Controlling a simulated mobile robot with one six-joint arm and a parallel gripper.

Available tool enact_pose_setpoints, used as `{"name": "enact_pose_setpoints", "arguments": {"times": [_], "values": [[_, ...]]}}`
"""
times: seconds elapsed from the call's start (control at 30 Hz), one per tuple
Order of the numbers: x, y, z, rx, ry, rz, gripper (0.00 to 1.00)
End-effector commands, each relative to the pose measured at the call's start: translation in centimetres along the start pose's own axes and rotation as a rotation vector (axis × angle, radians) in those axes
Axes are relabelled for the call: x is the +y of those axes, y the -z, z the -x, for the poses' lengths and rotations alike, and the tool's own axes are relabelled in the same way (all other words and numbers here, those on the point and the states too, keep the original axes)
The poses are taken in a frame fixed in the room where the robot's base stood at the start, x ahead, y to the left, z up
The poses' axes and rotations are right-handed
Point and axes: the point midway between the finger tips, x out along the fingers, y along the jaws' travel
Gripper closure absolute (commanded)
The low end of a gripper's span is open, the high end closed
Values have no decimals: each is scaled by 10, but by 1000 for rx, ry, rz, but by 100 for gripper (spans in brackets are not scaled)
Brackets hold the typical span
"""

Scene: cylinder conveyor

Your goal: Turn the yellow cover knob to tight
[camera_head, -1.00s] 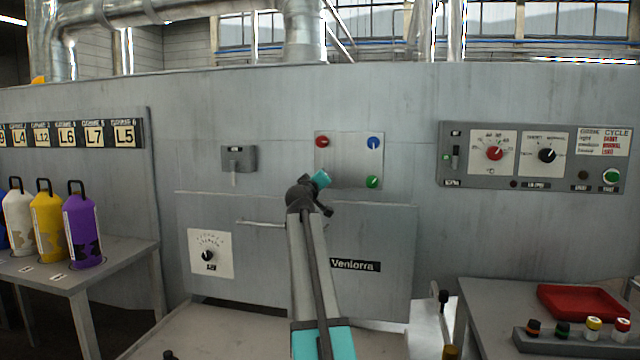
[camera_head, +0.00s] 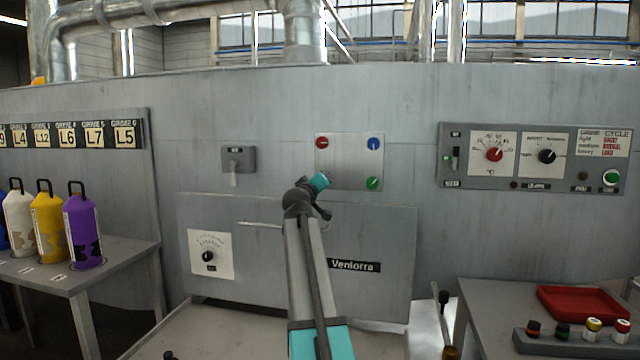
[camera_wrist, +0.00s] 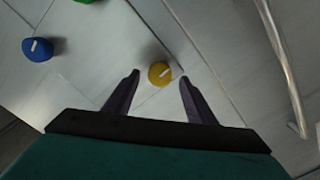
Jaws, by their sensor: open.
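The yellow knob (camera_wrist: 160,74) shows in the wrist view, on a light metal plate, with a pale pointer line across its face. My gripper (camera_wrist: 158,80) is open; its two dark fingers stand on either side of the knob in the picture, and I cannot tell how far it is from them in depth. In the head view the yellow knob is hidden behind my arm, and the gripper fingers are hard to make out there. The metal plate (camera_head: 349,150) carries a red knob (camera_head: 322,143), a blue knob (camera_head: 373,144) and a green knob (camera_head: 372,183).
A bar handle (camera_wrist: 282,65) runs along the right of the wrist view. A lever switch (camera_head: 238,160) is left of the plate. A control panel (camera_head: 535,187) is on the right wall. Bottles (camera_head: 82,232) stand on a left table; a red tray (camera_head: 580,290) lies on a right table.

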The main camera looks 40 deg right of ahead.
Motion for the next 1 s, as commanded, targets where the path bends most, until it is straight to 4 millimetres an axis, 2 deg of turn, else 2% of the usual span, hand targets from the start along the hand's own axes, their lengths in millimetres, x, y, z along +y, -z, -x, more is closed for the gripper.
{"name": "enact_pose_setpoints", "arguments": {"times": [0.1, 1.0], "values": [[0, 0, 15, 0, 0, 0, 49], [0, -1, 104, 0, 0, -1, 49]]}}
